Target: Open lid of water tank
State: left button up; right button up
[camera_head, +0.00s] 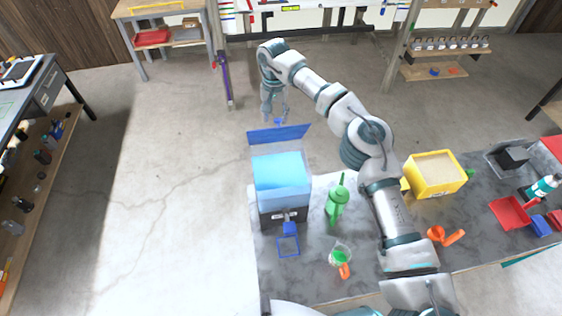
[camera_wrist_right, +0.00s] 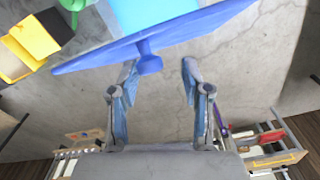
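The water tank (camera_head: 282,178) stands at the left end of the grey table, filled with light blue water over a dark base. Its flat blue lid (camera_head: 279,135) is tilted up at the tank's far edge, leaving the top open. The lid's knob (camera_wrist_right: 149,63) points away from the tank, towards my right gripper. My right gripper (camera_wrist_right: 159,72) is open beyond the lid, with its fingers around the knob's end. The knob lies nearer the left finger in the wrist view; contact cannot be told. My left gripper is not in view.
On the table are a green bottle (camera_head: 337,200), a yellow bin (camera_head: 435,174), orange pieces (camera_head: 440,235) and a red dustpan (camera_head: 509,212). A blue frame (camera_head: 288,246) sits before the tank. The floor left of the table is clear.

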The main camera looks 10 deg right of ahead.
notch_tip(320, 180, up, 8)
dwell(0.8)
dwell(0.4)
